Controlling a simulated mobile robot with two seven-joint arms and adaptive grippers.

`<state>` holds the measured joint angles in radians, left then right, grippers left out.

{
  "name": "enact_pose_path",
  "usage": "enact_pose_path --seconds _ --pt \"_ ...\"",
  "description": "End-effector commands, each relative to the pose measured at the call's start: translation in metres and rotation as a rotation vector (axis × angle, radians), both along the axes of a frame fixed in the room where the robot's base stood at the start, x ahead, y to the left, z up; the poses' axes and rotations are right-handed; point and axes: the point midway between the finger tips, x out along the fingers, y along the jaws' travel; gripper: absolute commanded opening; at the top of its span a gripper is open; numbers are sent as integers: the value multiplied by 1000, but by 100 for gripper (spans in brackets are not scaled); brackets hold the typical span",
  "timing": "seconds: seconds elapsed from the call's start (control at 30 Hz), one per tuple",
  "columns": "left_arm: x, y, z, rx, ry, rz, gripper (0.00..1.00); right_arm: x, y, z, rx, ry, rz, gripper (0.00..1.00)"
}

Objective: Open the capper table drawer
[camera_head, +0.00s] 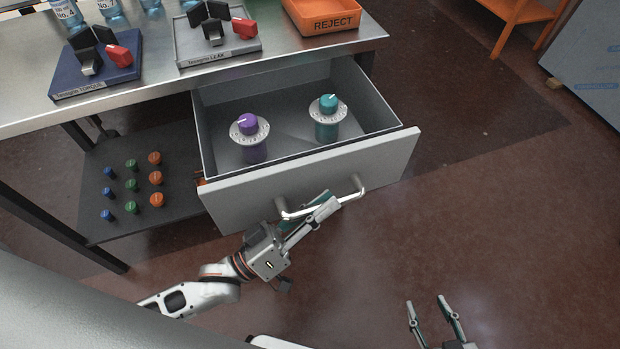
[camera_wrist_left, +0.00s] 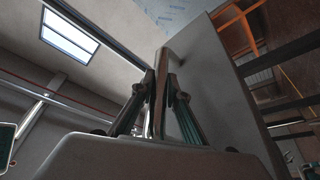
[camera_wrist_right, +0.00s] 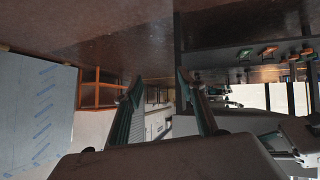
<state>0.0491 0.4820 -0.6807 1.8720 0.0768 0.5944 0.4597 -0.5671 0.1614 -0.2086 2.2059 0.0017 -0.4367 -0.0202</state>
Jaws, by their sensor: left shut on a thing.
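The drawer (camera_head: 388,158) of the capper table (camera_head: 130,92) is pulled well out, with its interior visible. A purple-topped dial piece (camera_head: 249,126) and a teal-topped dial piece (camera_head: 328,106) stand inside it. My left gripper (camera_head: 322,203) is shut on the pale bar handle (camera_head: 350,196) on the drawer front. In the left wrist view, the handle (camera_wrist_left: 158,95) lies between the fingers, beside the grey drawer front (camera_wrist_left: 222,85). My right gripper (camera_head: 425,301) is open and empty, low at the right, apart from the drawer; its spread fingers also show in the right wrist view (camera_wrist_right: 157,80).
A blue fixture (camera_head: 70,84), a grey fixture (camera_head: 195,55) and an orange REJECT bin (camera_head: 318,22) stand on the tabletop. Several small coloured caps (camera_head: 132,186) stand on a dark lower shelf (camera_head: 180,205). The floor (camera_head: 480,215) right of the drawer is clear.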

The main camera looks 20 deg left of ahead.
Motion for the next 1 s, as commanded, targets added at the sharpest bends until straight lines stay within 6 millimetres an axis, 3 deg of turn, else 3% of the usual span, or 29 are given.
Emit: enact_pose_path --seconds 0.3,0.73,0.77,0.8,0.83,1.0 --pt "-26 -17 1 -2 0 1 0 -1 -1 2 -1 -1 -2 40" --pt "-29 -19 -1 -1 1 1 0 -4 -3 -2 -3 9 -7 40" --pt "-29 -19 -1 -1 1 1 17 -4 -3 -2 -3 9 -7 40" --pt "-29 -19 -1 -1 1 1 28 -4 -3 -2 -3 9 -7 40" --pt "-29 -19 -1 0 1 0 32 -4 -3 -2 -4 9 -6 40" --pt "-28 -19 0 0 0 0 32 -3 -3 -2 -3 9 -7 40"
